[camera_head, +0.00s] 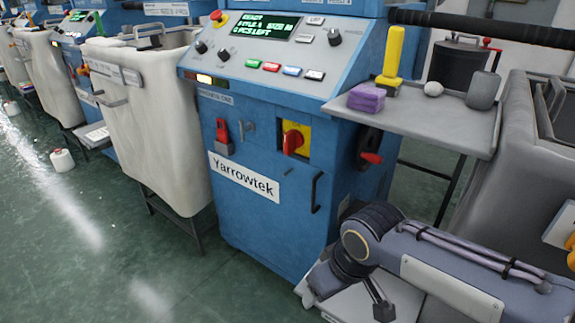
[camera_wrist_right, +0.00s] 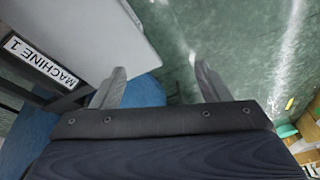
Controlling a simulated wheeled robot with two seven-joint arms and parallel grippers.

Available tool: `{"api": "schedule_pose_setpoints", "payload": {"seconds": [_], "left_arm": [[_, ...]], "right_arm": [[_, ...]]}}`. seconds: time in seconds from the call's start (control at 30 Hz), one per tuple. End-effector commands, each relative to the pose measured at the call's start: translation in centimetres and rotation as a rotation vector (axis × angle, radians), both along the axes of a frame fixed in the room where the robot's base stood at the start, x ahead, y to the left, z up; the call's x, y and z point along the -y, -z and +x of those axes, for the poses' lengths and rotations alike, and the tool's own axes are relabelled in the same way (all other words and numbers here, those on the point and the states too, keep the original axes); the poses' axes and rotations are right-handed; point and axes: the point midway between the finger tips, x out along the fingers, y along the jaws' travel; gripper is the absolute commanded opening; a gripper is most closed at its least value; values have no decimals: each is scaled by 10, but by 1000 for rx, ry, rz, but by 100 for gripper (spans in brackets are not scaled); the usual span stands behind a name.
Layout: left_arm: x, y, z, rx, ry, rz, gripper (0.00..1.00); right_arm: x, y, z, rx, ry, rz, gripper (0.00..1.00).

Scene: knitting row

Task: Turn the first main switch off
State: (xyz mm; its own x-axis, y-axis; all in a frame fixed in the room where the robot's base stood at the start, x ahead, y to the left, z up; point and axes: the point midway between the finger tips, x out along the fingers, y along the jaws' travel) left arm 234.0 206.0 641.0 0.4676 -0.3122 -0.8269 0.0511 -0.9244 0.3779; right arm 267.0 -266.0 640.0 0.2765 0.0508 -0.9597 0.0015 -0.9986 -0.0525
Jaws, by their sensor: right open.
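The main switch (camera_head: 294,140) is a red rotary knob on a yellow plate. It sits on the front of the blue Yarrowtek machine (camera_head: 245,220), right of centre in the head view. Its red grip looks roughly upright, slightly tilted; I cannot read its position marks. My right arm comes in from the lower right, below and to the right of the switch, not touching it. My right gripper (camera_wrist_right: 158,84) is open in the right wrist view, with nothing between its fingers. The switch does not show in that view. My left gripper is not in view.
A grey shelf (camera_head: 440,118) right of the switch holds a yellow tool (camera_head: 392,55), a purple block (camera_head: 366,98) and other small items. A black handle (camera_head: 317,192) and a red-handled lever (camera_head: 369,150) stick out nearby. A white bin (camera_head: 150,120) stands left. Floor at front left is free.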

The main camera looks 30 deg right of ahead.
Motion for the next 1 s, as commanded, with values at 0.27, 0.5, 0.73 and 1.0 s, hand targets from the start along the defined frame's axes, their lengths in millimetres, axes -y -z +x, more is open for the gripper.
{"api": "schedule_pose_setpoints", "payload": {"seconds": [0.27, 0.5, 0.73, 1.0], "left_arm": [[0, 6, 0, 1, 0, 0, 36], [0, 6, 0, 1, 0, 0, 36], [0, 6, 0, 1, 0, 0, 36], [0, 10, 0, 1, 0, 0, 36]], "right_arm": [[65, -7, 70, -147, -75, -431, 69], [100, -51, 195, -153, -109, -1038, 69], [65, -92, 294, 13, -94, -1497, 69], [55, -104, 322, 94, -79, -1624, 69]]}}
